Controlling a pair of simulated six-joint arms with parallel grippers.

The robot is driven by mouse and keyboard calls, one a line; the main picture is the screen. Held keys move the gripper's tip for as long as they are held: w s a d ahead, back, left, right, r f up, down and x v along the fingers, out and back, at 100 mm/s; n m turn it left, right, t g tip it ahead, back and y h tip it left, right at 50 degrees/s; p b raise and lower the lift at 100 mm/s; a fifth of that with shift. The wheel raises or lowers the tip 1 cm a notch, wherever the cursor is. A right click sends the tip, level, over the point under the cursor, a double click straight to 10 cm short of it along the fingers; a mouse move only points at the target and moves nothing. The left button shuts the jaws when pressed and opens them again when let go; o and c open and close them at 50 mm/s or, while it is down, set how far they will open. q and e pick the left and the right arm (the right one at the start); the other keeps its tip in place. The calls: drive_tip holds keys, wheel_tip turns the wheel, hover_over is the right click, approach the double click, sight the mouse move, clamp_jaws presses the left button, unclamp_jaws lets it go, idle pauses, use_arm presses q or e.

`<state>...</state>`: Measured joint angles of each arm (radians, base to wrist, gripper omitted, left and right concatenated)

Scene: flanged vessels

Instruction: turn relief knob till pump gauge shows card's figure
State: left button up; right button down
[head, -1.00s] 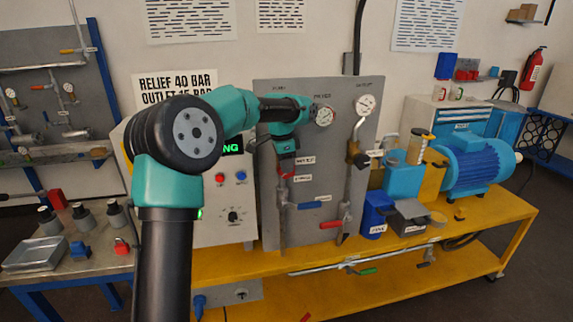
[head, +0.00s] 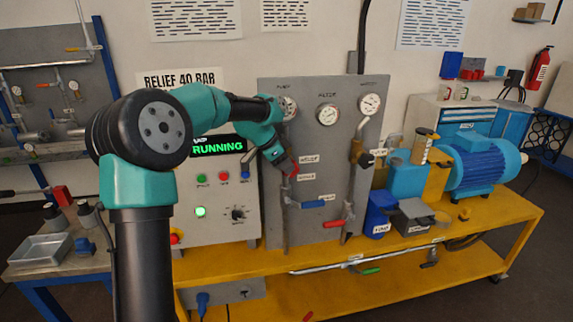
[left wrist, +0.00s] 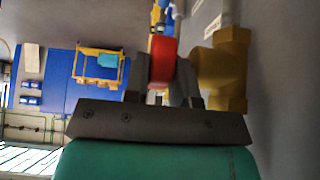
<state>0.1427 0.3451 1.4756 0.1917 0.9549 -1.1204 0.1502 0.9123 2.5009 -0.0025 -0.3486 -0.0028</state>
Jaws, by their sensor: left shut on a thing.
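My left gripper (head: 287,166) is shut on the red relief knob, which shows between its fingers in the left wrist view (left wrist: 163,58). A brass fitting (left wrist: 230,65) sits right beside the knob there. In the head view the knob is mostly hidden by the gripper. The pump gauge (head: 290,108) at the panel's upper left is partly covered by my arm, and its reading is too small to tell. My right gripper is not in view.
The grey panel (head: 325,225) carries a filter gauge (head: 327,114), another gauge (head: 370,104), a blue lever (head: 313,204) and a red lever (head: 332,224). The control box display (head: 218,147) reads RUNNING. A blue motor (head: 480,165) stands on the yellow bench (head: 480,225).

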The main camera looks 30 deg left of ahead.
use_arm(q)
drive_tip(key=o, duration=0.6)
drive_tip(key=shift+o, duration=0.2)
drive_tip(key=shift+a+r, duration=0.1)
drive_tip(key=shift+r, duration=0.05)
drive_tip(key=v, duration=1.7)
drive_tip(key=shift+s, duration=0.1)
